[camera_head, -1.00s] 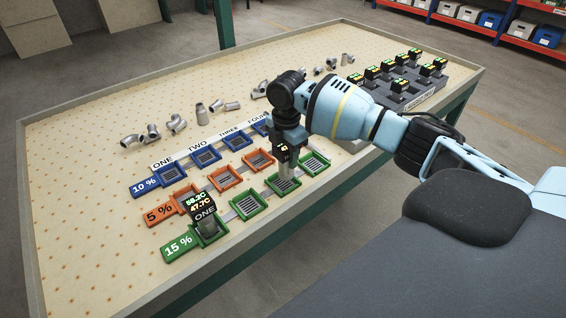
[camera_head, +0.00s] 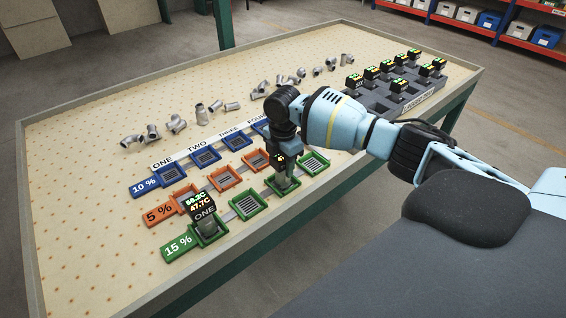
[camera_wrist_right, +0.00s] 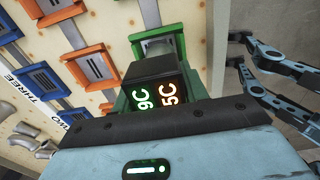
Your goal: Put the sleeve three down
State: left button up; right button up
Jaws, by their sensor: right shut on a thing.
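My right gripper (camera_head: 281,155) points down over the third green tray (camera_head: 271,190) of the 15 % row. It is shut on the sleeve, a block with a small black display (camera_wrist_right: 155,92) that shows green and orange digits in the right wrist view. In the head view the sleeve's grey lower part (camera_head: 283,183) is at the tray, within its outline. I cannot tell whether it touches the tray floor. The gripper hides part of the sleeve. My left gripper is not in view.
The second (camera_head: 248,206) and fourth (camera_head: 313,162) green trays are empty. Orange (camera_head: 225,177) and blue (camera_head: 205,154) trays lie behind. Grey pipe fittings (camera_head: 202,114) and a dark rack (camera_head: 383,98) with several sleeves are farther back.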

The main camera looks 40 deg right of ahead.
jog(key=shift+s+f, duration=0.2)
jog(key=shift+f, duration=0.5)
jog(key=shift+c, duration=0.6)
jog(key=o, duration=1)
jog(key=shift+f, duration=0.1)
jog(key=o, duration=0.4)
jog(key=shift+w, duration=0.25)
jog(key=shift+c, duration=0.2)
jog(key=shift+s+r, duration=0.1)
jog(key=shift+r, duration=0.15)
notch_tip(320, 180, up, 13)
jog(key=shift+r+p, duration=0.1)
jog(key=shift+p, duration=0.35)
